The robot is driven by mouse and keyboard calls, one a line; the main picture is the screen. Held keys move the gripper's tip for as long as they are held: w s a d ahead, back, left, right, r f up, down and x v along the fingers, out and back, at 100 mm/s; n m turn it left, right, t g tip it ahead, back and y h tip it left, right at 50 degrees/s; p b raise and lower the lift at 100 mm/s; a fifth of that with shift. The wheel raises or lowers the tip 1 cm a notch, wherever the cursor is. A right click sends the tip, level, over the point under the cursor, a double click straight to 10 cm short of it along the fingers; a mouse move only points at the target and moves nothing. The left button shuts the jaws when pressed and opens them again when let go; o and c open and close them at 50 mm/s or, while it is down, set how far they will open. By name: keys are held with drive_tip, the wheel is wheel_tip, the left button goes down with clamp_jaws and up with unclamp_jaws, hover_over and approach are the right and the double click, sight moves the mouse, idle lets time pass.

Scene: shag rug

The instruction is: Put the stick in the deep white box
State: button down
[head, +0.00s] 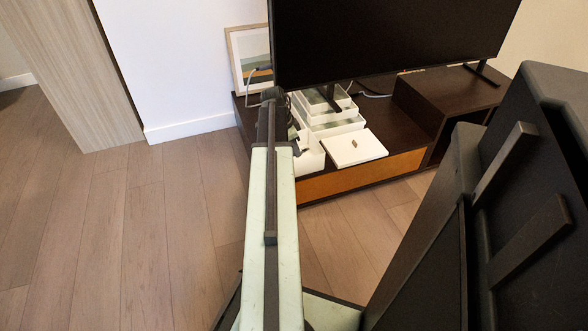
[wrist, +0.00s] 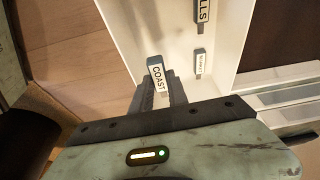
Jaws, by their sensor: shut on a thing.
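My gripper (wrist: 165,90) is shut on a short grey stick (wrist: 157,76) with a white label reading "COAST". In the wrist view the stick is in front of the inside of the deep white box (wrist: 130,25), near its left side; I cannot tell how far above the floor it is. In the head view the deep white box (head: 312,158) stands at the left end of the low cabinet, partly hidden by my arm. The gripper and stick cannot be made out there.
Two other labelled sticks, one ending in "LLS" (wrist: 202,12) and a smaller-looking one (wrist: 200,62), are in the box. A closed white box (head: 356,147) and stacked white trays (head: 330,112) stand beside it on the dark cabinet (head: 445,95). A television (head: 385,35) rises behind.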

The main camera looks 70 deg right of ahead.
wheel_tip(320, 180, down, 8)
drive_tip(key=b, duration=0.6)
drive_tip(key=shift+f+b, duration=0.2)
drive_tip(key=shift+b, duration=0.15)
drive_tip(key=shift+r, duration=0.3)
drive_tip(key=c, duration=1.6)
unclamp_jaws()
drive_tip(key=shift+o, duration=0.2)
drive_tip(key=p+v, duration=1.2)
drive_tip(key=shift+f, duration=0.1)
